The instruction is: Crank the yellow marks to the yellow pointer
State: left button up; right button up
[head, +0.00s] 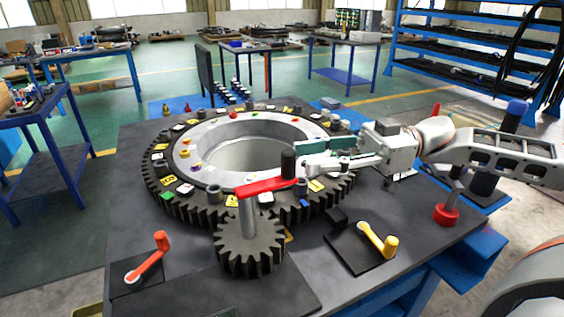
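A large dark toothed ring (160,199) lies flat on the bench, with yellow marks (168,181) and other coloured pieces around its top. A small gear (249,244) meshes with its near side. From the small gear's post, a red crank arm (266,186) reaches right to an upright black knob (288,162). My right gripper (303,158) comes in from the right, fingers apart, tips at or just beside the knob; I cannot tell if they touch it. A small yellow piece (289,236) beside the small gear may be the pointer. My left gripper is not in view.
A red-handled lever (149,258) sits at the bench's front left. A yellow-handled lever (378,238) on a black plate and a small black block (336,218) are at the right. A red-based post (447,213) stands near the right edge.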

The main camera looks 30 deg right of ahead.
aim_at(288, 160)
jog(key=x, duration=0.1)
jog(key=b+x, duration=0.2)
jog(key=x, duration=0.1)
jog(key=shift+w+f, duration=0.2)
jog(key=shift+f, duration=0.1)
jog(key=shift+a+r+b, duration=0.15)
jog(key=shift+a+b, duration=0.15)
jog(key=shift+a, duration=0.1)
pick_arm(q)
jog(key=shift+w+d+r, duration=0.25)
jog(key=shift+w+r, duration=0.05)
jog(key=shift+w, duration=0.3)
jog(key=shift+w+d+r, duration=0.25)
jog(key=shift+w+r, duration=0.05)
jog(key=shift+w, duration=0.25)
pick_arm(e)
jog(key=shift+r, duration=0.15)
jog(key=shift+c, duration=0.3)
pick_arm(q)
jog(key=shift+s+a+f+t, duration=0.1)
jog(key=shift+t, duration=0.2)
pick_arm(e)
grip_shut()
